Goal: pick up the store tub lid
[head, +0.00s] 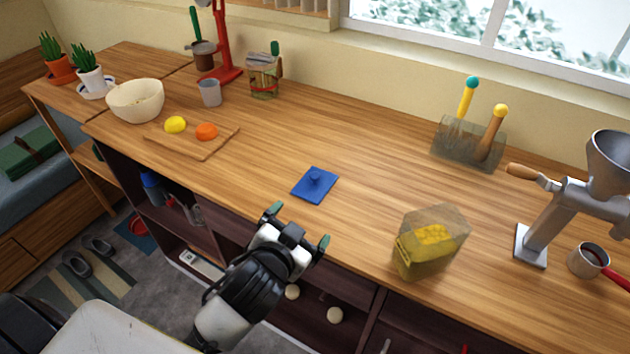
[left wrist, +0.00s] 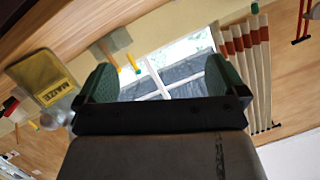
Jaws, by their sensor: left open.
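My right gripper is not in view.
A metal grinder (head: 560,205) and a red-handled cup (head: 588,261) stand at the right. A clear holder with two tools (head: 468,143) is at the back. A board (head: 193,139) with yellow and orange pieces lies left. Counter around the lid is clear.

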